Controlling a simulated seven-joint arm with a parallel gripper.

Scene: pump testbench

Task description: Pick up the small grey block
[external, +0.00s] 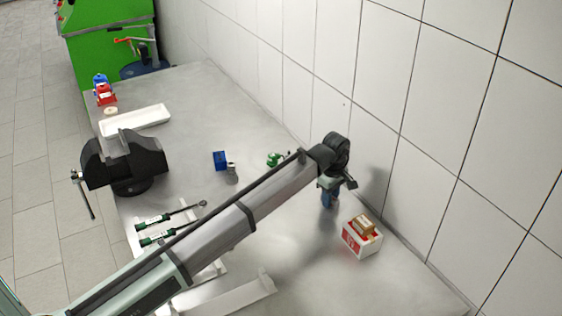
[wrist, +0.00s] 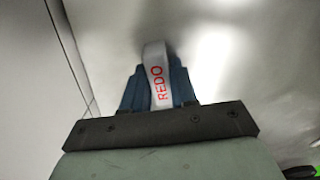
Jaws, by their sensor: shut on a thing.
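My gripper (wrist: 158,82) is shut on a small pale grey block (wrist: 158,65) with red "REDO" lettering. In the wrist view the block stands between the two blue fingers, and its far end extends past them. In the external view my gripper (external: 330,198) points down at the right of the bench, close to the tiled wall. The block cannot be made out there.
A white-and-red box (external: 362,240) with a brown package (external: 364,226) on top is just right of my gripper. A blue box (external: 220,160), a small grey item (external: 231,168) and a green object (external: 275,159) are further left. A black vise (external: 125,160) stands at the bench's left edge.

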